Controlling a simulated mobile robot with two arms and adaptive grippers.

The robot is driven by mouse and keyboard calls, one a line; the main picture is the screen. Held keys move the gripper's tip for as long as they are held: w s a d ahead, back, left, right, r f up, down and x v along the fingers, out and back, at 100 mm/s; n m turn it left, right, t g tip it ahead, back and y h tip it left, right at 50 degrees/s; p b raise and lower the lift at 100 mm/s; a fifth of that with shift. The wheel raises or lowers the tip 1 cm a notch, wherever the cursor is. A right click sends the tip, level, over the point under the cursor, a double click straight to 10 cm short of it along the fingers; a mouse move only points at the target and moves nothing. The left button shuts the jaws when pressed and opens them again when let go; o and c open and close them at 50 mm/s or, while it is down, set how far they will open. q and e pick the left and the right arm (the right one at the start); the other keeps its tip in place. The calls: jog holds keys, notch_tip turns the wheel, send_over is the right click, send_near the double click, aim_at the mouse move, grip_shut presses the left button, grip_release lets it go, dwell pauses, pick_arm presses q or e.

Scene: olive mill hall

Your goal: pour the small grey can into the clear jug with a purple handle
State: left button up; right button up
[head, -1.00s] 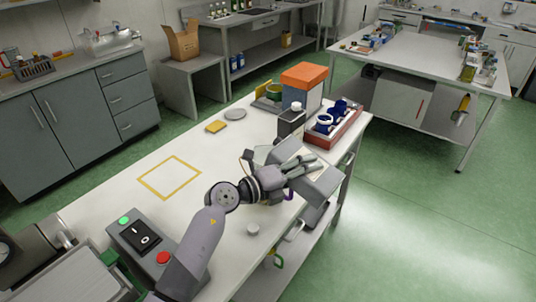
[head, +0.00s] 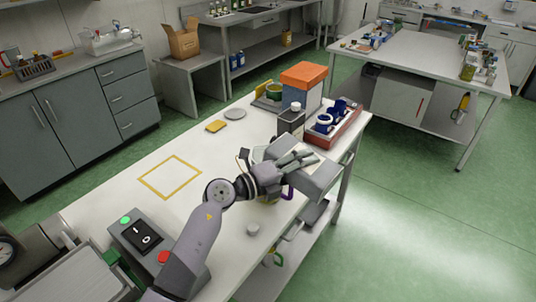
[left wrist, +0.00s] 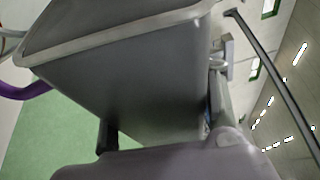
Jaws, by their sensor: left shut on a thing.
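My left gripper (head: 296,161) is shut on the grey can (head: 317,181), above the right edge of the white bench. In the left wrist view the can (left wrist: 130,85) fills the middle, between my fingers; its rim runs along the top and looks tilted. I cannot see its contents or any stream. The clear jug (head: 270,201) stands below my gripper and is mostly hidden by my arm; its purple handle (head: 289,192) shows beside the wrist. The purple handle also appears at the left of the wrist view (left wrist: 22,91). My right gripper is not in view.
A small pale round piece (head: 253,229) lies near the bench's front edge. A switch box (head: 143,240) stands at the near left. The yellow-outlined square (head: 169,177) is empty.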

pick_arm(q)
jog(key=shift+r, duration=0.25)
